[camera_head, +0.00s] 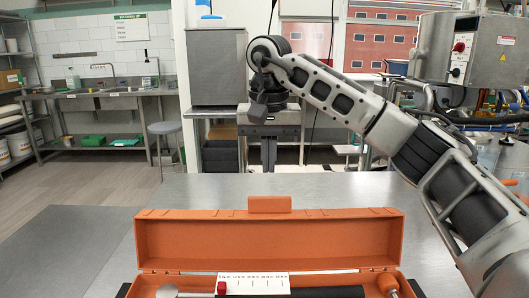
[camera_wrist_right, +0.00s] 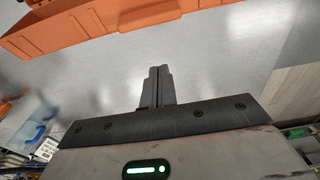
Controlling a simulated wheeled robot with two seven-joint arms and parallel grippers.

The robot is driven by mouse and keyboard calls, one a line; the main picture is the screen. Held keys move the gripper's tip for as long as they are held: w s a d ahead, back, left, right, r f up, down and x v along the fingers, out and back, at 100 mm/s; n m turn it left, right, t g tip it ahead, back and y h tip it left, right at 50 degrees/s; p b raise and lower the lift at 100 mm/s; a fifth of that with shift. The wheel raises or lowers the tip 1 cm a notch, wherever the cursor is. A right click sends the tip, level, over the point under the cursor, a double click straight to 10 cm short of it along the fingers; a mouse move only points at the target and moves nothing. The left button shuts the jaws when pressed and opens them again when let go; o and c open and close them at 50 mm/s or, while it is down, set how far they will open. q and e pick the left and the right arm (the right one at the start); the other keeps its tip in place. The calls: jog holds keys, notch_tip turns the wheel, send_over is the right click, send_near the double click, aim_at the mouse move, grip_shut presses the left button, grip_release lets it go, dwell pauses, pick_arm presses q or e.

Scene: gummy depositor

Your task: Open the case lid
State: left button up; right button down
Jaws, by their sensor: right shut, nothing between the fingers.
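The orange case (camera_head: 147,284) stands on the metal table at the bottom of the head view, its near part cut off by the frame. Its lid (camera_head: 270,243) stands raised at the back, with a tab (camera_head: 269,204) on its top edge. My right gripper (camera_head: 268,167) points down beyond the lid, apart from it. In the right wrist view its fingers (camera_wrist_right: 158,72) are together and empty, and part of the orange case (camera_wrist_right: 85,27) shows at the upper left. My left gripper is not in view.
The table (camera_head: 210,190) behind the lid is clear. A stool (camera_head: 166,130) stands farther back.

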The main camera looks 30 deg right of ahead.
jog(key=s+f, duration=0.1)
jog(key=s+a+f, duration=0.1)
jog(key=f, duration=0.2)
jog(key=shift+s+a+f+p, duration=0.25)
jog(key=shift+s+a+p, duration=0.05)
jog(key=shift+s+a, duration=0.1)
